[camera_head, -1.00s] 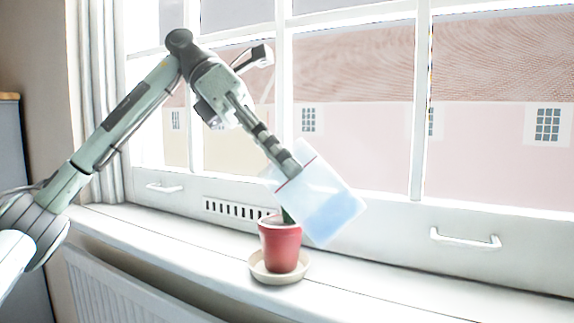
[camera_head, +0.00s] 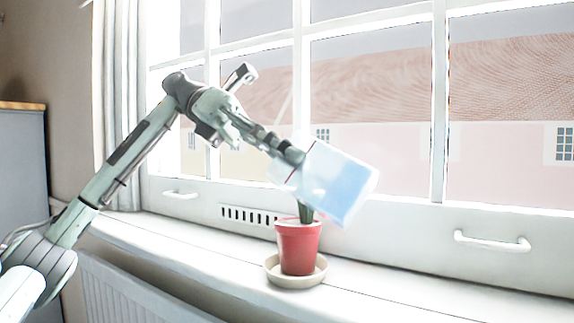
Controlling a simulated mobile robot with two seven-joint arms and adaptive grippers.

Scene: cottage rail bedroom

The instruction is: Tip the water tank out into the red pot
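The water tank (camera_head: 340,187) is a clear box with pale blue water and a thin red line near its left end. It is strongly tilted in the air, its left end above the pot and its water-filled end out to the right. My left gripper (camera_head: 291,153) is shut on the tank's upper left end. The red pot (camera_head: 298,249) stands upright on a cream saucer (camera_head: 316,277) below, with a green plant (camera_head: 305,211) partly behind the tank. Tank and pot look apart. I cannot make out any falling water. My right gripper is out of view.
The pot's saucer stands on a white windowsill (camera_head: 420,303), with free sill on both sides. The window frame (camera_head: 302,80) rises close behind, with a white handle (camera_head: 492,242) at right. A radiator (camera_head: 130,295) is below the sill; a grey cabinet (camera_head: 25,160) is at left.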

